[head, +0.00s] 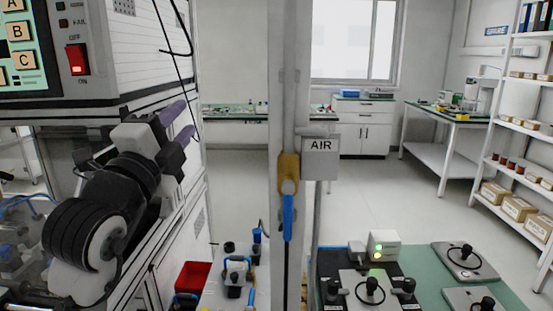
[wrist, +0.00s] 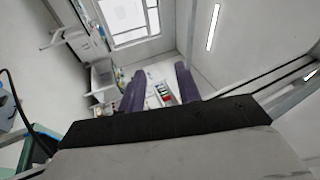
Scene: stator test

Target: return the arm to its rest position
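My gripper (head: 186,118) is at the left of the head view, at the end of my black and white arm. Its two purple fingers point up and to the right, in front of the tall white cabinet (head: 228,28). In the wrist view the fingers of my gripper (wrist: 160,76) stand apart with a clear gap between them. Only the distant room shows through the gap. The gripper is open and holds nothing.
A control panel with a lit red switch (head: 77,59) is above my arm. A grey post (head: 290,105) carries a yellow and blue valve (head: 288,190) and an AIR sign (head: 321,158). A red bin (head: 192,277) and a green-topped bench (head: 415,262) with fixtures are below. Open floor lies beyond.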

